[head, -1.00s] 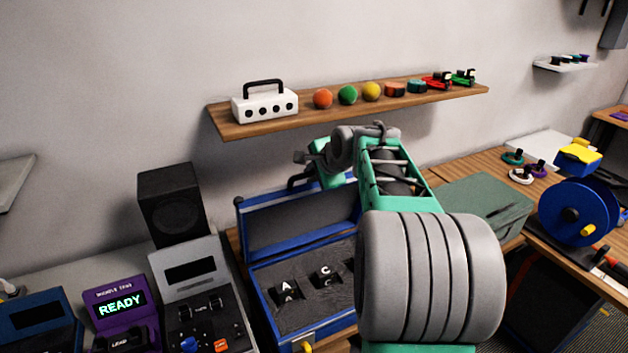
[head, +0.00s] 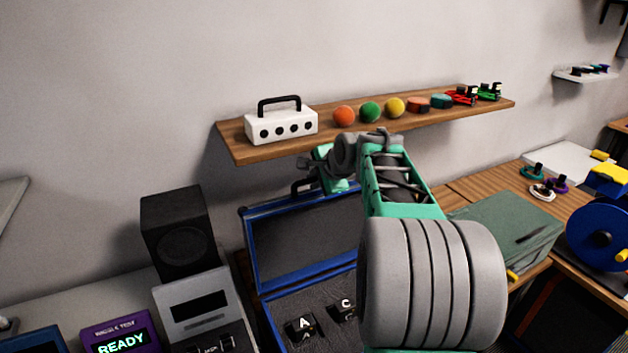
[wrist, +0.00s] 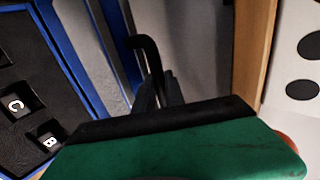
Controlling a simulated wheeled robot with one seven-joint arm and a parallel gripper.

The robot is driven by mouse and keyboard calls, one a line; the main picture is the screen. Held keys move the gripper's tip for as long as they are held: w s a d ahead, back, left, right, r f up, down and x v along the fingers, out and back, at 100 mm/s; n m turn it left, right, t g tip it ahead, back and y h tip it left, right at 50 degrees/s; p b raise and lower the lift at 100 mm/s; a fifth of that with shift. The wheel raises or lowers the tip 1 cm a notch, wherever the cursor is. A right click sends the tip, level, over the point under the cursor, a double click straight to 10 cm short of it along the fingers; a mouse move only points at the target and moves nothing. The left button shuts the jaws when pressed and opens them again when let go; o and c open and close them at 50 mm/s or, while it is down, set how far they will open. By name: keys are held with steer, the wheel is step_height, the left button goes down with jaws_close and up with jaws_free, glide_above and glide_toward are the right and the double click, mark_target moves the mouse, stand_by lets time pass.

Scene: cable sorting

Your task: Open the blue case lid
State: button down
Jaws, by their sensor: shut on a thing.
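The blue case (head: 262,307) stands open on the bench, its lid (head: 300,240) raised upright at the back with a dark lining facing me. Dark foam inside holds blocks marked A (head: 301,328) and C (head: 342,308); the wrist view also shows a block marked B (wrist: 48,141). My gripper (head: 308,180) is at the lid's top edge, shut on the black lid handle (wrist: 148,52). My arm covers the right side of the case, and the fingertips are partly hidden.
A wooden shelf (head: 240,150) above the lid carries a white box (head: 281,126), several balls and small toys, close to my gripper. A black speaker (head: 179,232) stands left of the case. A grey-green case (head: 510,232) lies to the right.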

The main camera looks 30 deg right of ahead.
steer(key=c, duration=1.4)
jaws_free()
steer(key=shift+c, duration=0.2)
steer(key=shift+o, duration=0.2)
steer(key=shift+s, duration=0.1)
steer(key=shift+f, duration=0.1)
steer(key=shift+s, duration=0.1)
steer(key=b+v, duration=0.1)
steer(key=v, duration=0.6)
steer(key=shift+r+b, duration=0.35)
steer(key=shift+r, duration=0.1)
steer(key=shift+s+a, duration=0.1)
steer(key=shift+s, duration=0.05)
